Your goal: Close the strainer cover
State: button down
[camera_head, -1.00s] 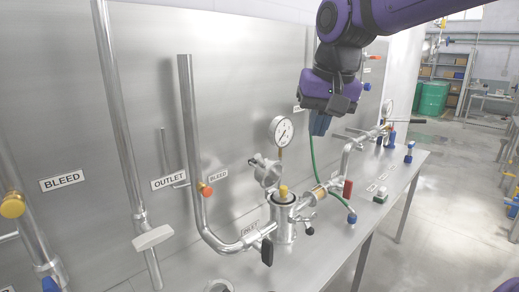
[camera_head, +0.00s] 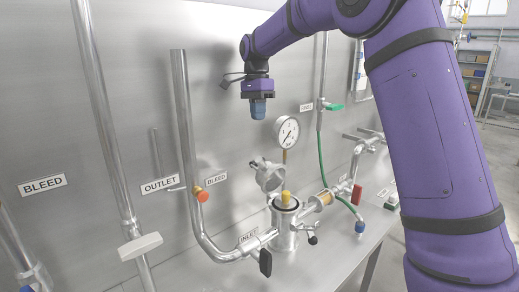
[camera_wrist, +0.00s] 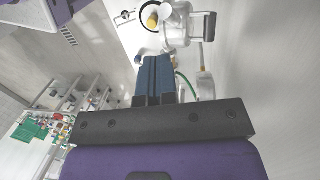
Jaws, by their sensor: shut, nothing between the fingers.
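The strainer (camera_head: 284,228) is an upright metal cylinder on the bench, with its round mouth open and a yellow piece showing in it. Its metal cover (camera_head: 268,176) stands raised behind the mouth, tilted up. My gripper (camera_head: 258,110) is shut and empty, pointing down, well above the cover and slightly to its left. In the wrist view, my blue fingers (camera_wrist: 154,75) are together, and the dark-rimmed strainer mouth with the yellow piece (camera_wrist: 152,20) lies beyond the tips.
A pressure gauge (camera_head: 287,131) stands just behind the strainer, close to my gripper. A tall metal pipe (camera_head: 182,110) rises at left. A black-handled inlet valve (camera_head: 265,262) and a green hose (camera_head: 332,184) flank the strainer. A metal panel stands behind.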

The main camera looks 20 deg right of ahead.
jog(key=w+f+m, duration=0.1)
jog(key=w+f, duration=0.2)
jog(key=w, duration=0.1)
send_over(256, 172)
jog(key=shift+g, duration=0.4)
jog(key=x, duration=0.3)
jog(key=w+x, duration=0.1)
jog(key=x, duration=0.2)
jog(key=w+x, duration=0.1)
jog(key=x, duration=0.2)
jog(key=shift+d+f, duration=0.15)
jog(key=shift+f, duration=0.2)
